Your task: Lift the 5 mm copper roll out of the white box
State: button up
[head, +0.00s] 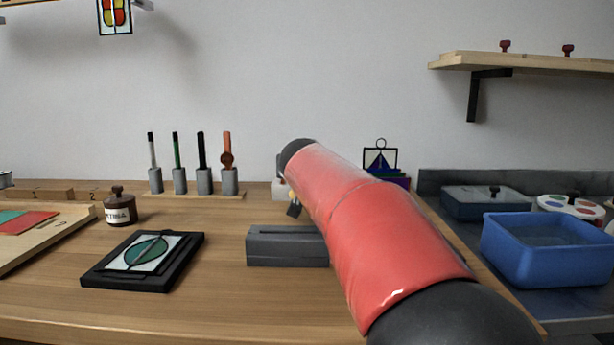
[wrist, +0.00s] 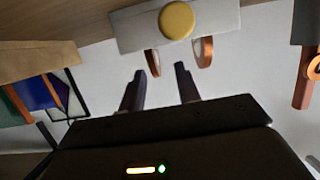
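The white box (wrist: 135,30) stands upside down at the top of the wrist view, with a round yellow disc (wrist: 177,20) on its face. Two copper rolls show at its edge, the left one (wrist: 153,62) and the right one (wrist: 205,52). I cannot read which is 5 mm. My gripper (wrist: 160,70) is open and empty. Its fingertips are short of the box, and the left roll appears between them. In the head view the white box (head: 279,190) is mostly hidden behind my red arm, and my gripper cannot be made out clearly.
Holders with upright tools (head: 180,180) stand left of the box. A sailboat glass panel (head: 380,160) stands to its right. A grey block (head: 287,247) and a black-framed panel (head: 143,260) lie in front. A blue bin (head: 548,265) is at right. The front of the bench is clear.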

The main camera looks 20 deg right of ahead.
jog(key=x, duration=0.2)
jog(key=p+x, duration=0.1)
jog(key=x, duration=0.1)
jog(key=shift+d+r, duration=0.15)
jog(key=shift+d, duration=0.1)
jog(key=shift+s, duration=0.1)
grip_shut()
jog(key=shift+r, duration=0.1)
